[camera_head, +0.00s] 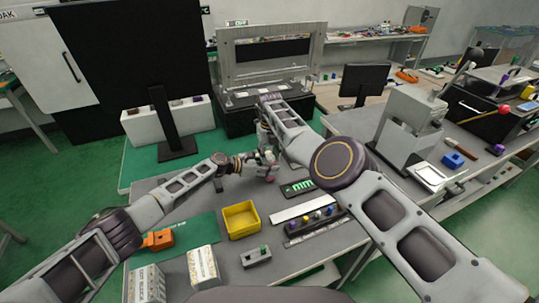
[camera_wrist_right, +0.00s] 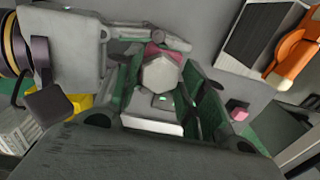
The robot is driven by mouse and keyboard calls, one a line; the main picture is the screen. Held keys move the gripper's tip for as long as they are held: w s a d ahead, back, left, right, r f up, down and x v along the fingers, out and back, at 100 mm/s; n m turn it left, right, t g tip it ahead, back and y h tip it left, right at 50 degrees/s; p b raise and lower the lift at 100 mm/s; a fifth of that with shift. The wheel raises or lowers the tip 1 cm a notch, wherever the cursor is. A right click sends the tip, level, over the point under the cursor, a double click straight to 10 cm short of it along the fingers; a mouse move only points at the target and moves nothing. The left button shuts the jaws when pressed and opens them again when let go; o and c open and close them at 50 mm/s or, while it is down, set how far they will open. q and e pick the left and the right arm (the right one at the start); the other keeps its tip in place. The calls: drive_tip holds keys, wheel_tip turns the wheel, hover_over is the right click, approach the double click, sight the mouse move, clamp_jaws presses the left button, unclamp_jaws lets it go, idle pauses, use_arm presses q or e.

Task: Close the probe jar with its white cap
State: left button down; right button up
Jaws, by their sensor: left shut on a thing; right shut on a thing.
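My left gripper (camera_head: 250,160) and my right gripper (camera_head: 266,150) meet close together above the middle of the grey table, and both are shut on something. A white faceted piece, which looks like the white cap (camera_wrist_right: 160,75), sits between the right gripper's fingers in the right wrist view. A dark pink part (camera_wrist_right: 158,49) shows just behind it, possibly the probe jar. In the head view a small pink patch (camera_head: 270,177) shows below the grippers. The fingers hide most of both objects, so I cannot tell whether cap and jar touch.
A yellow bin (camera_head: 241,219) stands on the table in front of the grippers. A strip with coloured knobs (camera_head: 313,221), a white bar (camera_head: 303,207) and a green-marked panel (camera_head: 298,187) lie to the right. Boxes (camera_head: 203,267) and an orange clamp (camera_head: 158,240) are front left.

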drive_tip(key=shift+s+m, duration=0.1)
drive_tip(key=shift+m, duration=0.9)
drive_tip(key=o, duration=1.2)
drive_tip(key=shift+c, duration=0.2)
drive_tip(key=shift+r, duration=0.1)
drive_tip(key=shift+c, duration=0.3)
